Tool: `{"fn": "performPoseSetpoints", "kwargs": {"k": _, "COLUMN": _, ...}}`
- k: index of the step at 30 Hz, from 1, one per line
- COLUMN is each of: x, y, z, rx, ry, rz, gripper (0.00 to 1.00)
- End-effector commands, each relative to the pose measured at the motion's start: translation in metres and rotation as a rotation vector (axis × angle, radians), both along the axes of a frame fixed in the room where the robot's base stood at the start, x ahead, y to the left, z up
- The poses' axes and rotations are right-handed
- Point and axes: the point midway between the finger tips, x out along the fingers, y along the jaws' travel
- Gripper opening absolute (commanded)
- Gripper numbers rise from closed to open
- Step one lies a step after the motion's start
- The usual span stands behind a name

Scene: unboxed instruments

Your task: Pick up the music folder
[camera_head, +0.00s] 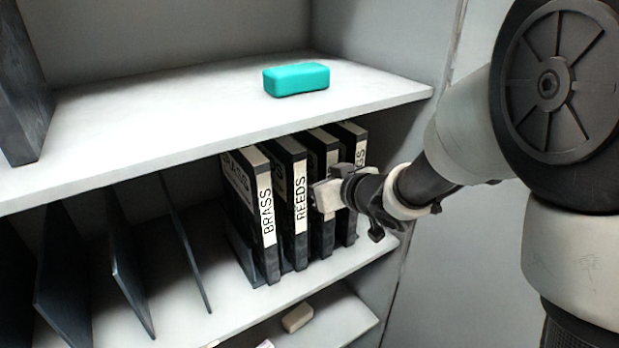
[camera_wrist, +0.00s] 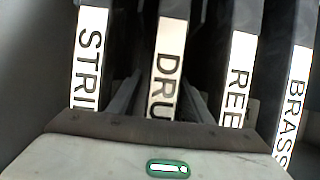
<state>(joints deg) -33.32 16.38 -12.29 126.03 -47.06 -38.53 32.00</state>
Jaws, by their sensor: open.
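Several black music folders stand upright in a row on the middle shelf, white labels on their spines. From the left in the head view they are BRASS (camera_head: 267,220), REEDS (camera_head: 300,205), one whose label is covered by my gripper, and one ending in "GS" (camera_head: 359,155). In the wrist view the order is reversed: STRI (camera_wrist: 88,60), DRU (camera_wrist: 166,65), REE (camera_wrist: 236,80), BRASS (camera_wrist: 293,95). My gripper (camera_head: 325,195) is open in front of the third folder. In the wrist view its dark fingers (camera_wrist: 160,105) lie either side of the DRU spine. Contact cannot be told.
A teal box (camera_head: 296,79) lies on the shelf above. Thin dark dividers (camera_head: 130,265) stand left of the folders, with bare shelf between. A beige block (camera_head: 297,318) lies on the shelf below. The upper shelf edge (camera_head: 230,140) runs just above the folders.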

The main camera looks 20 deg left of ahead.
Motion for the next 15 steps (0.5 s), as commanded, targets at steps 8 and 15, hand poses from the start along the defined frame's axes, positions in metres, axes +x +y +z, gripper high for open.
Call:
{"fn": "performPoseSetpoints", "kwargs": {"k": 8, "x": -0.0002, "y": -0.0005, "z": 0.0004, "rx": 0.0, "ry": 0.0, "rz": 0.0, "gripper": 0.17}}
{"fn": "performPoseSetpoints", "kwargs": {"k": 15, "x": 0.0003, "y": -0.0001, "z": 0.0022, "rx": 0.003, "ry": -0.003, "rz": 0.0, "gripper": 0.0}}
